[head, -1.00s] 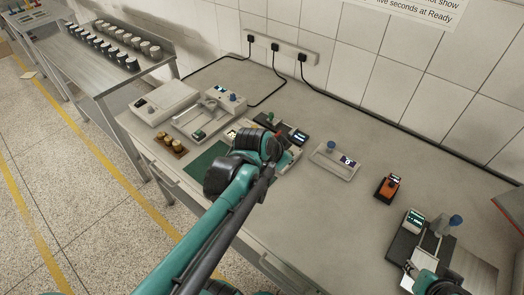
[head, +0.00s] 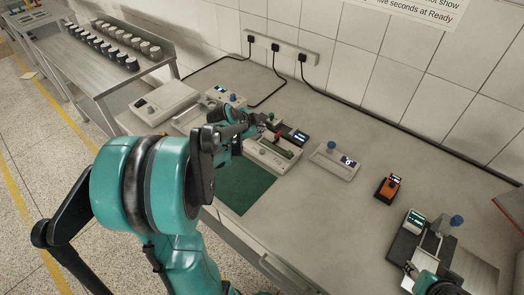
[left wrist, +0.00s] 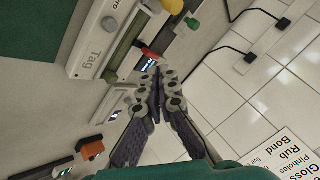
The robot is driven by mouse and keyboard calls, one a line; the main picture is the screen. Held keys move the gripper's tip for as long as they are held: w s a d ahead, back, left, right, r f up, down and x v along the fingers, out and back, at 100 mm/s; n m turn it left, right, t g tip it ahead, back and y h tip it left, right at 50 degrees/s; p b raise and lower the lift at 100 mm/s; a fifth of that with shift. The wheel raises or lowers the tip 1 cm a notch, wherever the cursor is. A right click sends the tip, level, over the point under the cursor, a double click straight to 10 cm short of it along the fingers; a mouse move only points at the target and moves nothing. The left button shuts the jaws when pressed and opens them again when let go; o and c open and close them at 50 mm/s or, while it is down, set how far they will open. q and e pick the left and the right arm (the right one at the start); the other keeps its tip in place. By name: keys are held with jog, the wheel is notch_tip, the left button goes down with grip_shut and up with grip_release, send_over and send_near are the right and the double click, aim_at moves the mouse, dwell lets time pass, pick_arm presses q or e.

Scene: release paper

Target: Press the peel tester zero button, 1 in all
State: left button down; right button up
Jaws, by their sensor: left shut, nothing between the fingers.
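A cream bench device (head: 270,154) stands in the middle of the table; it also shows in the left wrist view (left wrist: 84,45), with the letters "Tag" and a partly cut-off "ero". I cannot read a peel tester name on it.
A blue-knobbed device (head: 331,163) and an orange meter (head: 388,187) stand to the right. A grey device with a blue knob (head: 409,236) is at the far right. A green mat (head: 245,186) lies in front. A white scale (head: 165,103) stands at the left.

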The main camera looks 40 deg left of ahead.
aim_at(261, 152)
pick_arm(q)
jog(key=shift+f, duration=0.1)
notch_tip(261, 152, down, 9)
jog(key=b, duration=0.7)
jog(key=shift+r, duration=0.2)
dwell(0.9)
jog(key=shift+f+b, duration=0.4)
jog(key=shift+f, duration=0.05)
jog(key=shift+f+b, duration=0.45)
jog(key=shift+f, duration=0.05)
dwell(0.6)
dwell(0.3)
jog(key=shift+r+p, duration=0.85)
jog(key=shift+r, duration=0.15)
